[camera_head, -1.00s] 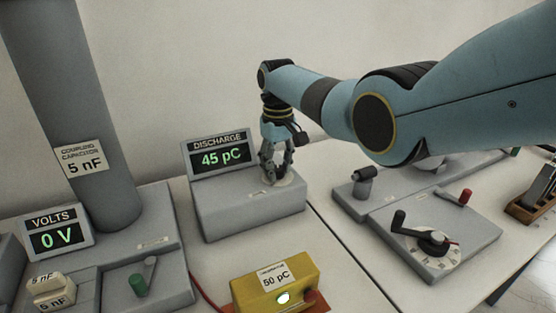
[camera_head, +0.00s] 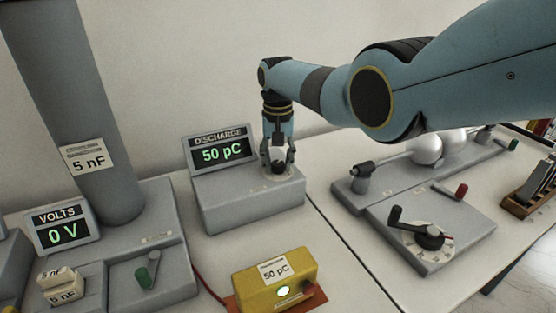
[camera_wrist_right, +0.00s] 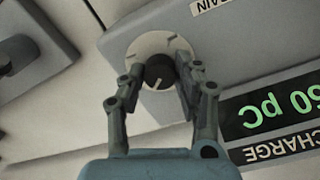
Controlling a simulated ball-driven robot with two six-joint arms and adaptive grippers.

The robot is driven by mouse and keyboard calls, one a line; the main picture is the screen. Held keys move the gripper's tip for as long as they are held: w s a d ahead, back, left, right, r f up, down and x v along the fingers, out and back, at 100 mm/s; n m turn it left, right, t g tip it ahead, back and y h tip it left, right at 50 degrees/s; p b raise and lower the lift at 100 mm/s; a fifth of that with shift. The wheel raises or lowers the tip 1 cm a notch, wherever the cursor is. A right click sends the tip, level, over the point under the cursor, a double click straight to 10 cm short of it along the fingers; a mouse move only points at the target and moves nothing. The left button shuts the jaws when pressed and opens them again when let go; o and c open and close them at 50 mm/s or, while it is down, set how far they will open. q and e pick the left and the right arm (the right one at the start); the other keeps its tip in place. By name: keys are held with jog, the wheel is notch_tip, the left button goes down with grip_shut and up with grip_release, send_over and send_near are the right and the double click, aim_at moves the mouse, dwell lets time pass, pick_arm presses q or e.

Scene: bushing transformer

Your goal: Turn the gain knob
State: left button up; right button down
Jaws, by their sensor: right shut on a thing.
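The gain knob (camera_wrist_right: 159,70) is a small dark knob with a white pointer line, on a pale round dial (camera_wrist_right: 158,44) in the right wrist view. It sits on top of the grey discharge box (camera_head: 240,207). My right gripper (camera_head: 278,168) points straight down over it and is shut on the knob, with a finger on each side. The discharge display (camera_head: 222,152) reads 50 pC. My left gripper is not in view.
A volts display (camera_head: 67,232) reads 0 V beside a tall grey column (camera_head: 85,110). At right is a grey unit with a black crank (camera_head: 428,236).

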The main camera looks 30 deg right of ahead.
aim_at(278, 163)
jog(key=shift+w+r, duration=0.1)
jog(key=c, duration=0.9)
grip_release()
jog(key=shift+c, duration=0.2)
notch_tip(278, 163, up, 12)
